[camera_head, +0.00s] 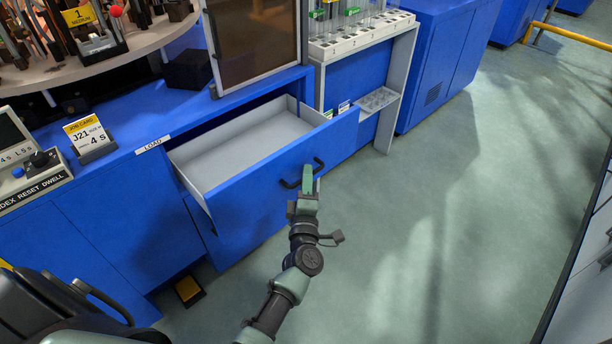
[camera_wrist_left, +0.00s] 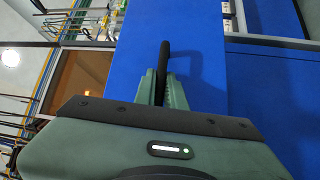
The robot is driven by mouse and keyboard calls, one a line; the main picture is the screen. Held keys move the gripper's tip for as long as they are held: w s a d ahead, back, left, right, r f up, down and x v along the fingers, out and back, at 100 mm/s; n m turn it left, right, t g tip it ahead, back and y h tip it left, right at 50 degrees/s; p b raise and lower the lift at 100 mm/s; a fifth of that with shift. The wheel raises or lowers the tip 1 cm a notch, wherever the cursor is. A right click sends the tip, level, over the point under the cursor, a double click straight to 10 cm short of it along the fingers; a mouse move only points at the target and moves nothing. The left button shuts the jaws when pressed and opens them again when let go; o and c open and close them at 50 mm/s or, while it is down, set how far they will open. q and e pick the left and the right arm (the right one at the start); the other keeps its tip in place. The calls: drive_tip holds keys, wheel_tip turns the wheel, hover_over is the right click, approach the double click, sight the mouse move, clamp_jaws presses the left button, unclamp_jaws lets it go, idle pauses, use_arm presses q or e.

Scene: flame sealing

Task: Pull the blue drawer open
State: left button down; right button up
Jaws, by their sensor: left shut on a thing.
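The blue drawer (camera_head: 259,182) stands pulled out of the blue cabinet in the head view, with its grey inner tray (camera_head: 240,143) showing empty. Its black bar handle (camera_head: 319,165) is on the front panel. My left gripper (camera_head: 307,180) is at the handle, its fingers shut on the bar. In the left wrist view the black handle (camera_wrist_left: 164,60) runs between the green fingers (camera_wrist_left: 161,88), with the blue drawer front (camera_wrist_left: 205,70) behind. My right gripper is not in view.
A grey rack with tubes (camera_head: 360,35) stands right of the drawer, on a frame with a small shelf (camera_head: 378,99). A job card (camera_head: 88,136) and a control box (camera_head: 30,170) sit on the cabinet top. Green floor (camera_head: 420,230) is clear in front and to the right.

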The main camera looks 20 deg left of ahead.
use_arm(q)
drive_tip(key=c, duration=1.5)
unclamp_jaws()
drive_tip(key=v, duration=0.7)
drive_tip(key=shift+s, duration=0.35)
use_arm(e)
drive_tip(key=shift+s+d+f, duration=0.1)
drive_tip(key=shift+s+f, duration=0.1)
use_arm(q)
drive_tip(key=shift+d+f, duration=0.1)
drive_tip(key=shift+f, duration=0.05)
